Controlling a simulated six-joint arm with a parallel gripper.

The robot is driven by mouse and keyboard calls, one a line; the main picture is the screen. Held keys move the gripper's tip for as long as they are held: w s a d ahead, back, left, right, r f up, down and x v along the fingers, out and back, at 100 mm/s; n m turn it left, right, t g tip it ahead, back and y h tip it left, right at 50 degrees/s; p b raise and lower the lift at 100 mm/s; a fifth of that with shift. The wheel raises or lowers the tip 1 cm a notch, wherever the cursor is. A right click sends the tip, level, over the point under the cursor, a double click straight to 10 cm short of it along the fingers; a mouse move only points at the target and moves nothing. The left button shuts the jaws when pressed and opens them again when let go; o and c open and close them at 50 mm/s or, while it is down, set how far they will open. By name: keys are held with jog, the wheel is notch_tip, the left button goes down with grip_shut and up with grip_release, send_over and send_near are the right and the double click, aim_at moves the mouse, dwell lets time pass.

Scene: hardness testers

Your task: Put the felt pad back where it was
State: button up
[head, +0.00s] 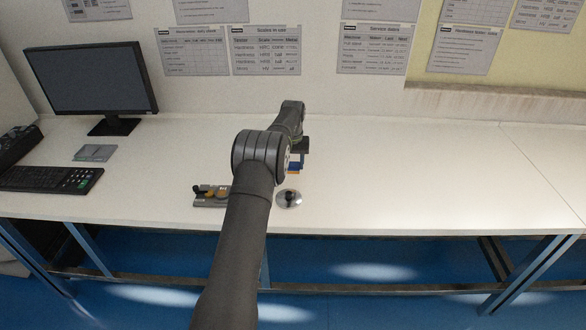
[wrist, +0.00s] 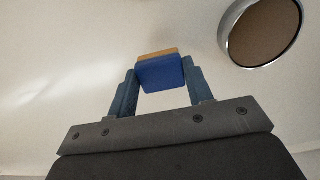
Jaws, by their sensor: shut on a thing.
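The felt pad is a small block with a blue body and an orange-tan layer. In the wrist view the felt pad (wrist: 161,73) sits between the two fingertips of my gripper (wrist: 160,82), which is shut on it. In the head view the pad (head: 294,167) shows as a bit of blue and orange below my gripper (head: 298,155), partly hidden by my arm. I cannot tell how high it is above the bench.
A silver disc with a black knob (head: 289,199) lies near the bench's front edge. A grey holder with small parts (head: 208,198) is left of my arm. A round metal-rimmed brown thing (wrist: 262,32) shows in the wrist view. The bench's right side (head: 430,185) is clear.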

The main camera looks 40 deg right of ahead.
aim_at(293, 165)
jog(key=shift+f, duration=1.25)
jog(key=shift+f, duration=0.15)
jog(key=o, duration=0.9)
jog(key=shift+o, duration=0.2)
notch_tip(293, 165, up, 12)
